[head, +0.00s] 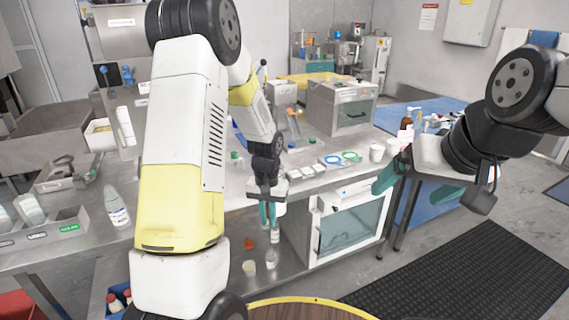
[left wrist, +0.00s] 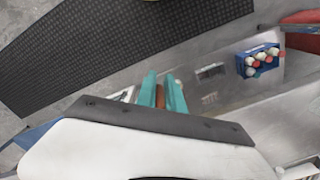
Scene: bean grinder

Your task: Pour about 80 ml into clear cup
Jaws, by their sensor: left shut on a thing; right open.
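I cannot tell whether this is the clear cup. My right gripper (head: 418,178) is open and empty at the right, its teal fingers apart.
White cups (head: 377,152) stand on the counter's right end, near a brown bottle (head: 406,121). A labelled clear bottle (head: 116,207) stands at left. A white-framed oven (head: 346,225) sits below the counter. A blue crate (left wrist: 259,61) holds several bottles. The black floor mat (head: 455,275) is clear.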

